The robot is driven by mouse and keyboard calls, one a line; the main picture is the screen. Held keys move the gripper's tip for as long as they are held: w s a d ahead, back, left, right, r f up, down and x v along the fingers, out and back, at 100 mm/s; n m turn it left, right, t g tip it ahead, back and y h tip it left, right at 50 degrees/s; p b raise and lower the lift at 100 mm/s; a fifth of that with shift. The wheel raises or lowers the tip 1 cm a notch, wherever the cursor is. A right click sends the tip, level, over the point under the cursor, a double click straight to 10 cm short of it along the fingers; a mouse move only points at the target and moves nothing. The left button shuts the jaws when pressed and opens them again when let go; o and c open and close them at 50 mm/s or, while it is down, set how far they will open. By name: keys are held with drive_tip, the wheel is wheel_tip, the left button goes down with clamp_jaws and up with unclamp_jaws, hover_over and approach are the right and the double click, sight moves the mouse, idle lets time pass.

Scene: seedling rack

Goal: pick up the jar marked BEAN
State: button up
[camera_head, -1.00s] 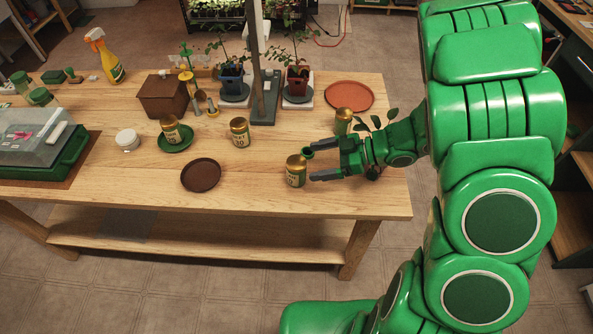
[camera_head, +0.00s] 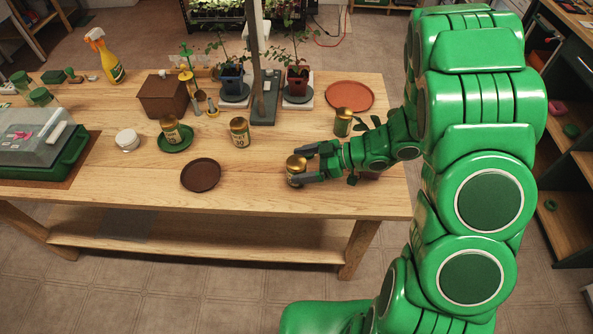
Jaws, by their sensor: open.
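My gripper (camera_head: 300,164) is open, with one finger behind and one in front of a gold-lidded jar (camera_head: 295,161) near the front right of the table. The front finger hides most of that jar's label, and I cannot tell whether the fingers touch it. Similar jars stand apart from it: one on a green saucer (camera_head: 171,129), one in the middle (camera_head: 239,132), and one behind my gripper (camera_head: 343,122). The lettering is too small for me to tell surely which jar is marked BEAN.
The wooden table (camera_head: 120,186) has free room around a dark brown saucer (camera_head: 201,174). An orange plate (camera_head: 349,96) and potted plants on stands are at the back. A covered green tray (camera_head: 72,160) stands at the left.

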sight(291, 167)
drive_tip(key=shift+x, duration=2)
drive_tip(key=shift+d+f, duration=0.1)
drive_tip(key=shift+f, duration=0.05)
drive_tip(key=c, duration=1.1)
drive_tip(key=shift+r, duration=5)
